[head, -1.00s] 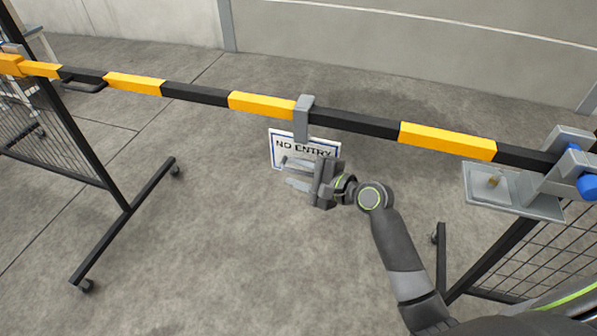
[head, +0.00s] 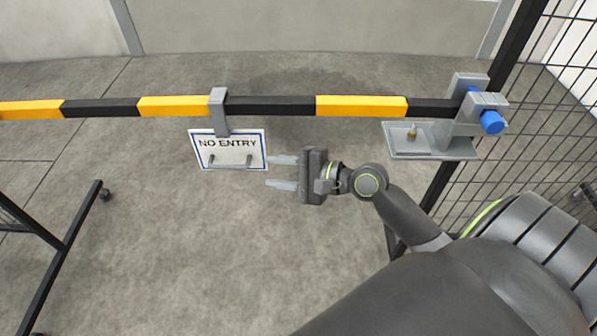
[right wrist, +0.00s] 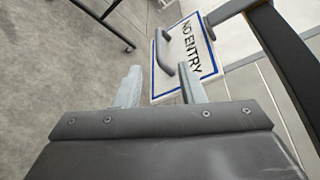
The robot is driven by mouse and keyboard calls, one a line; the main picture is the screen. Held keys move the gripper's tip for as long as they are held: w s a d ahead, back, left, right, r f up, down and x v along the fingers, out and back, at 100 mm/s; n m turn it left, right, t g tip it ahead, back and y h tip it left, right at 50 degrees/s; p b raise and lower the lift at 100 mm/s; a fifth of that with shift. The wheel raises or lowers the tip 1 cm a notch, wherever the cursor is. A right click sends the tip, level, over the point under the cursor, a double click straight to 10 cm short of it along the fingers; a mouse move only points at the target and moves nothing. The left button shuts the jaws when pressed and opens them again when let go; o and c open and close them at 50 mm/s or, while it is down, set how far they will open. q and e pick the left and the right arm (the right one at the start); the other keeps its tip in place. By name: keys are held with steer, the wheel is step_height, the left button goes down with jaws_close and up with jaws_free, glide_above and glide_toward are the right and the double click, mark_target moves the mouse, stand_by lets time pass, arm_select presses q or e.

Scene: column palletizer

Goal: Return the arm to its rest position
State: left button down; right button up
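My right gripper (head: 282,172) is open and empty, to the right of the NO ENTRY sign (head: 228,150) in the head view. Its two grey fingers point left, with the upper fingertip close to the sign's right edge. The white sign with a blue border hangs by a grey hook from the yellow and black barrier bar (head: 362,106). In the right wrist view, the sign (right wrist: 186,58) and its grey handle lie beyond the spread fingers (right wrist: 160,88), with nothing between them. My left gripper is not in view.
The bar's right end sits in a grey bracket with a blue knob (head: 492,122). A grey plate (head: 425,145) holding a small brass pin is beside it. A mesh fence (head: 540,110) stands at right, and a wheeled stand (head: 70,235) at left. The floor between is clear.

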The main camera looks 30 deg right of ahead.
steer(key=shift+v, duration=2.4)
steer(key=w+d+f+h+p, duration=0.1)
steer(key=d+f+h, duration=0.25)
steer(key=f, duration=0.35)
steer(key=w+d+f+h, duration=0.1)
steer(key=d+f+h, duration=0.1)
steer(key=d+f, duration=0.4)
steer(key=s+d+f+n+g+h+p, duration=0.1)
steer(key=s+d+f+n+h, duration=0.15)
steer(key=f, duration=0.55)
steer(key=s+d+f+n+g+h, duration=0.1)
steer(key=s+d+f+g, duration=0.15)
steer(key=f, duration=0.45)
steer(key=s+a+f+n+g+h+p, duration=0.2)
steer(key=s+f+n+g, duration=0.3)
steer(key=s+f, duration=1.1)
steer(key=s+a+f+n+g, duration=0.1)
steer(key=s+a+f+n, duration=0.2)
steer(key=s, duration=0.5)
steer(key=s+a+f+n+g, duration=0.1)
steer(key=s+a+f+n, duration=0.2)
steer(key=s+a+n, duration=0.2)
steer(key=s, duration=0.3)
steer(key=shift+y+p, duration=0.3)
steer(key=shift+p, duration=0.1)
steer(key=shift+s+d+f+g, duration=0.1)
steer(key=shift+f+g, duration=0.05)
steer(key=shift+g, duration=0.1)
